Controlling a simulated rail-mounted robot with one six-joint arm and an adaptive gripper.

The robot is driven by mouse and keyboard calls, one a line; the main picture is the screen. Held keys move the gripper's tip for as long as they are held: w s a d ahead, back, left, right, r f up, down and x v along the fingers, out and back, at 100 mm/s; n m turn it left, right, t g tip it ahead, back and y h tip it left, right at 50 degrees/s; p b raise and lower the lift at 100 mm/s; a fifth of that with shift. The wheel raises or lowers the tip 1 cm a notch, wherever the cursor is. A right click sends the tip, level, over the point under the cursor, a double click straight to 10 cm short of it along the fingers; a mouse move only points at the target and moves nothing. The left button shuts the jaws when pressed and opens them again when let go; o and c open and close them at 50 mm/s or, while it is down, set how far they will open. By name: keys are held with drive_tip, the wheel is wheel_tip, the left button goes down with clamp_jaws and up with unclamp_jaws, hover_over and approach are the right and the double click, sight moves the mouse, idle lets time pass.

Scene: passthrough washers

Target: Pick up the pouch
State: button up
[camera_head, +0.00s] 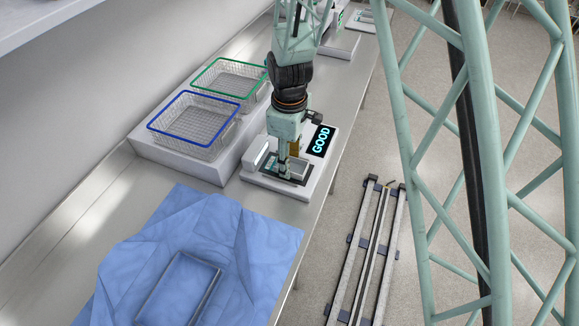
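My gripper (287,172) points down over the dark recess of a white device (258,181) with a lit screen reading "GOOD" (321,140). Its fingers are small and partly overlap each other, so I cannot tell whether they are open or shut. I cannot make out a pouch clearly. Anything in the recess is mostly hidden by the gripper. A small tan-gold piece (294,146) shows beside the fingers, and I cannot tell what it is.
A blue-rimmed wire basket (152,125) and a green-rimmed one (196,85) stand on a raised white block left of the device. A blue cloth (265,236) with a rectangular tray-like frame (214,286) covers the near bench. Bare metal counter (120,190) lies between.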

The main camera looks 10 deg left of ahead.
drive_tip(key=shift+f, duration=0.2)
idle(0.5)
drive_tip(key=c, duration=0.4)
drive_tip(key=shift+o, duration=0.2)
drive_tip(key=shift+r, duration=0.1)
drive_tip(key=shift+r, duration=1.55)
drive_tip(key=shift+s+r, duration=0.1)
drive_tip(key=shift+r, duration=0.05)
drive_tip(key=s+d+r, duration=0.1)
drive_tip(key=s+d, duration=0.7)
drive_tip(key=s, duration=0.5)
drive_tip(key=shift+s+d+r+b, duration=0.15)
drive_tip(key=shift+s+r+b, duration=0.1)
drive_tip(key=shift+b, duration=0.15)
